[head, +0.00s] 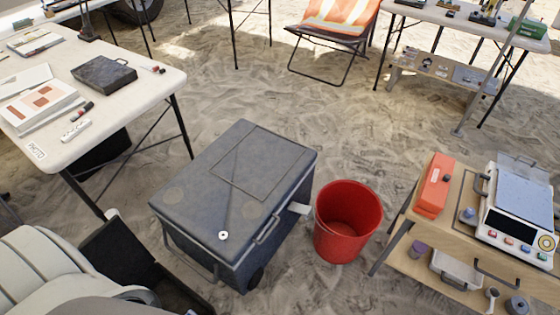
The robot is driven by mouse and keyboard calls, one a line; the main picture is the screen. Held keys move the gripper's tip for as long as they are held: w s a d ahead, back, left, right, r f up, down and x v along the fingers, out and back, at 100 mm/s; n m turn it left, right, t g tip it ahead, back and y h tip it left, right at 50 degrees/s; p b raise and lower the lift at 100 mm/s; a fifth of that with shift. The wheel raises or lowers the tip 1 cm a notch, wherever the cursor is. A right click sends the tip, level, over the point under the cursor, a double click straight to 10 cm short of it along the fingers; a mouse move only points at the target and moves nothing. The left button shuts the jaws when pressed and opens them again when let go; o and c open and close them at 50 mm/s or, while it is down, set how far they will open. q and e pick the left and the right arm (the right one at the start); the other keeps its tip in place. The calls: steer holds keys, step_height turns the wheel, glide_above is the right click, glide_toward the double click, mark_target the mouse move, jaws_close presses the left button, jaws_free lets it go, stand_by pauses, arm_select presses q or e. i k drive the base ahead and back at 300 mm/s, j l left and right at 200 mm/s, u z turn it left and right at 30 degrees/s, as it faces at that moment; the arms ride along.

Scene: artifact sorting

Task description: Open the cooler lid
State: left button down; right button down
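The cooler (232,262) is a dark grey, scuffed box standing on the sand in the middle of the head view. Its lid (210,200) lies flat and shut on top, with a rectangular panel outline and a small round white spot near the front corner. A bar handle (267,229) is on its right side and another bar handle (190,257) is on its front left side. A small pale piece sticks out at the right side. The inside of the cooler is hidden. Neither of my grippers shows in this view.
A red bucket (347,222) stands close to the cooler's right. A wooden table (410,262) at the right holds an orange case (433,185) and a device (515,215). A white table (140,88) with a dark case is at the upper left. Open sand lies behind the cooler.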

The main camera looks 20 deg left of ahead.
mark_target(223, 198)
steer(key=u, duration=0.8)
steer(key=i+u, duration=0.15)
steer(key=u, duration=0.2)
steer(key=i+l+u, duration=0.1)
steer(key=u, duration=0.2)
